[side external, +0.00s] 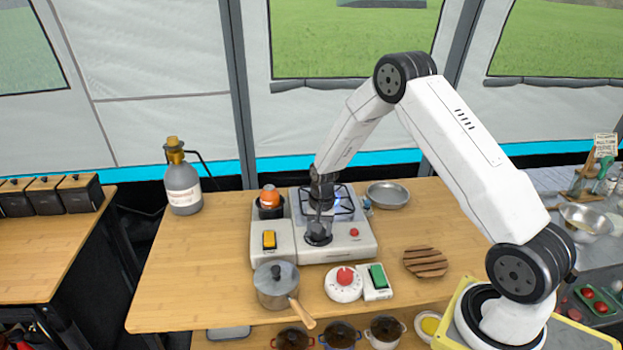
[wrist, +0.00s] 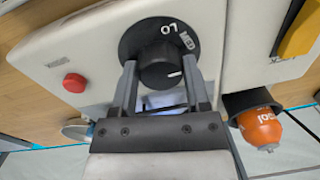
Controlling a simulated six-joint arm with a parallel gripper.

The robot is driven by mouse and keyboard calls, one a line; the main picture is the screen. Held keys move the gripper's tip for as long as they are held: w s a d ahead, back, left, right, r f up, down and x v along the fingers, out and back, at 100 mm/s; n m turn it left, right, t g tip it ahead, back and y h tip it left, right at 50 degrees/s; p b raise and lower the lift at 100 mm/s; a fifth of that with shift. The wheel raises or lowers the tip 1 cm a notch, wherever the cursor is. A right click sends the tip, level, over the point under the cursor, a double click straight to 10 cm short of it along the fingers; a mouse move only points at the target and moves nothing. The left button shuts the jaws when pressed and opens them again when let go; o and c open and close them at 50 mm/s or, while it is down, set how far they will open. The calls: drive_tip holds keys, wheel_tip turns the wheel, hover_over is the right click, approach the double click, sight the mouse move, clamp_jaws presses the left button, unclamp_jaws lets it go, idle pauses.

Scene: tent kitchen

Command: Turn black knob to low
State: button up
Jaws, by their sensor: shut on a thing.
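The black knob (wrist: 158,62) is on the front of the white stove, on a dark dial (wrist: 131,43) with white LO and MED marks at its upper right in the wrist view. The knob's white pointer line is at its lower right in the wrist view, away from the LO mark. My gripper (wrist: 160,78) is shut on the knob, one finger on each side. In the side external view my gripper (side external: 319,222) reaches down over the stove (side external: 352,248), and the knob (side external: 318,238) is partly hidden below it.
A red button (side external: 354,232) is right of the knob. A metal bowl (side external: 388,195) is behind right.

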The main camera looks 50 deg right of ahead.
drive_tip(key=n, duration=0.5)
drive_tip(key=shift+w+n, duration=0.1)
drive_tip(key=shift+n, duration=0.2)
drive_tip(key=n, duration=0.5)
drive_tip(key=shift+n, duration=0.3)
drive_tip(key=o, duration=1.3)
drive_tip(key=shift+r, duration=0.15)
drive_tip(key=shift+d+r, duration=0.15)
drive_tip(key=shift+r, duration=1.75)
drive_tip(key=shift+d+r, duration=0.1)
drive_tip(key=shift+r, duration=1.8)
drive_tip(key=shift+a, duration=0.1)
